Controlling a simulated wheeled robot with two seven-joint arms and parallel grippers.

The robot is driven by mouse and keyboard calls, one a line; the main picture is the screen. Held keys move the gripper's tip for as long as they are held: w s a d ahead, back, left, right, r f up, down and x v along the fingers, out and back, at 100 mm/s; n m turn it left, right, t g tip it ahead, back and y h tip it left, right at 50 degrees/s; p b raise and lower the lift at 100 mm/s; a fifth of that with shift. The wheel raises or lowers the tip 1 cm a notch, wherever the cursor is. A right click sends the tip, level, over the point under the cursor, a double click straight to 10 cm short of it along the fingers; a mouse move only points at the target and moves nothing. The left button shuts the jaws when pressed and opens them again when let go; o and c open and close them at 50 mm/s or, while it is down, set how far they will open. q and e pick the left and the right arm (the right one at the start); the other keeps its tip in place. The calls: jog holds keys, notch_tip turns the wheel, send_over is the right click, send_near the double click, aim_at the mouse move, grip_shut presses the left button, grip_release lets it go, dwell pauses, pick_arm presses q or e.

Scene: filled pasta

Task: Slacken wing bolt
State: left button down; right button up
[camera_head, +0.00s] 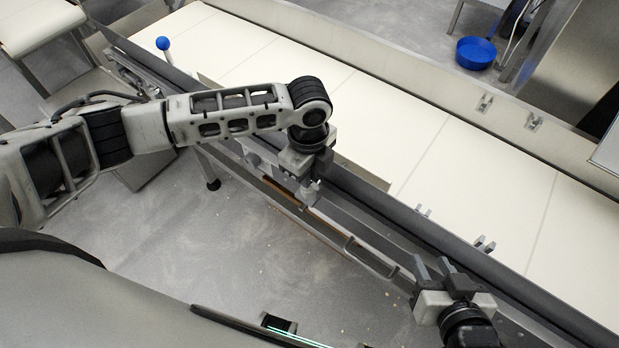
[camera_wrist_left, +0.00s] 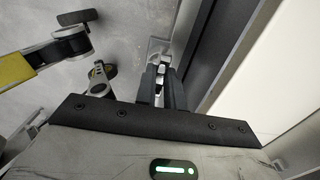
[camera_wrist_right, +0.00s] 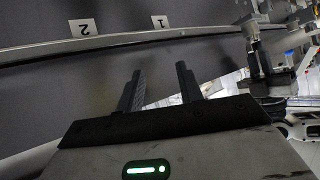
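My left gripper (camera_head: 310,185) points down at the rail along the near side of the conveyor. In the left wrist view its dark fingers (camera_wrist_left: 160,80) are close together around a small pale metal part, which looks like the wing bolt (camera_wrist_left: 161,68). The fingers hide most of this part, and its wings cannot be made out. My right gripper (camera_head: 434,266) is over the same rail, further right and nearer. In the right wrist view its two fingers (camera_wrist_right: 158,88) stand apart with nothing between them.
The pale conveyor belt (camera_head: 400,120) runs diagonally behind the dark guide rail (camera_head: 420,228). Number labels 2 (camera_wrist_right: 83,27) and 1 (camera_wrist_right: 160,22) mark a surface near my right gripper. A blue-knobbed lever (camera_head: 163,43) stands at upper left. A blue bowl (camera_head: 475,53) is on the far floor.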

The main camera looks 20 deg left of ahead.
pick_arm(q)
jog(key=r+n+p, duration=0.1)
jog(key=p, duration=0.2)
jog(key=shift+s+n, duration=0.1)
jog(key=shift+n, duration=0.2)
jog(key=shift+r+n+p, duration=0.1)
jog(key=shift+n+p, duration=0.8)
jog(key=shift+p, duration=0.1)
jog(key=n+p, duration=0.3)
jog(key=n, duration=0.1)
jog(key=shift+p, duration=0.4)
jog(key=c, duration=1.8)
grip_release()
jog(key=shift+f+n, duration=0.45)
jog(key=shift+n, duration=0.25)
jog(key=shift+c, duration=0.2)
jog(key=o, duration=0.4)
jog(key=shift+f, duration=0.15)
pick_arm(e)
jog(key=r, duration=0.1)
jog(key=d+r+h, duration=0.1)
jog(key=shift+s+d+r+n+g, duration=0.25)
jog(key=shift+s+r+n+g, duration=0.05)
jog(key=shift+s+g, duration=0.1)
pick_arm(q)
jog(key=shift+o, duration=1.4)
pick_arm(e)
jog(key=shift+r, duration=0.1)
